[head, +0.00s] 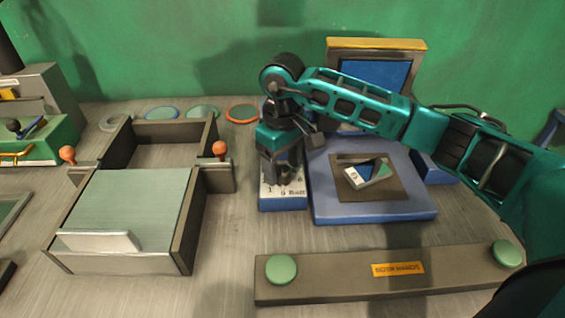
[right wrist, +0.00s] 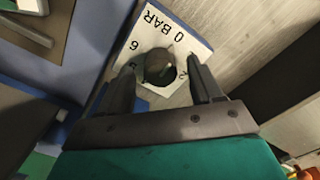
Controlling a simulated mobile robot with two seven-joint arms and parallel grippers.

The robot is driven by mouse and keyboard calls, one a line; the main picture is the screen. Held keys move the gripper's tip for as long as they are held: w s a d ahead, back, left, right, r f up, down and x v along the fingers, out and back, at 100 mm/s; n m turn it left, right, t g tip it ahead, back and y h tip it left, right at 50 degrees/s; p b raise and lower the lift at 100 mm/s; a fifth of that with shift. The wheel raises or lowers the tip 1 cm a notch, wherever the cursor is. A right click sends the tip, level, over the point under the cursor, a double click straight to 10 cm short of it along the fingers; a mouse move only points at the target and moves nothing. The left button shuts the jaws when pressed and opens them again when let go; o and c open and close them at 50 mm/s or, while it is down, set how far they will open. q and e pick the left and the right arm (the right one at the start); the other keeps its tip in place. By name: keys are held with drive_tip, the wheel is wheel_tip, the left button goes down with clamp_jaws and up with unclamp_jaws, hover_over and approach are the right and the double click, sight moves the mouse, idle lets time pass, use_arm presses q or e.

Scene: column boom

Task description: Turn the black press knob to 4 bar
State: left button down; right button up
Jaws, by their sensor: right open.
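The black press knob (right wrist: 160,67) sits on a white dial plate (right wrist: 178,38) marked "0 BAR", 6 and other numbers partly hidden by my fingers. In the head view the dial plate shows on top of a blue box (head: 283,203), and the knob is mostly hidden by my gripper. My right gripper (head: 285,180) points down over the dial. In the right wrist view its open fingers (right wrist: 160,75) stand on either side of the knob, with gaps visible. A small pale mark shows on the knob's lower right side, near the 2. My left gripper is not seen.
A blue press base (head: 420,205) stands right beside the dial box. A long grey bar (head: 340,287) with green buttons (head: 281,269) lies in front. A dark-walled box with a grey-green lid (head: 135,205) stands left. Bare bench lies between the box and the dial.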

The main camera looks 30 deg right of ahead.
drive_tip(key=shift+f, duration=0.1)
drive_tip(key=c, duration=1.1)
drive_tip(key=shift+o, duration=0.2)
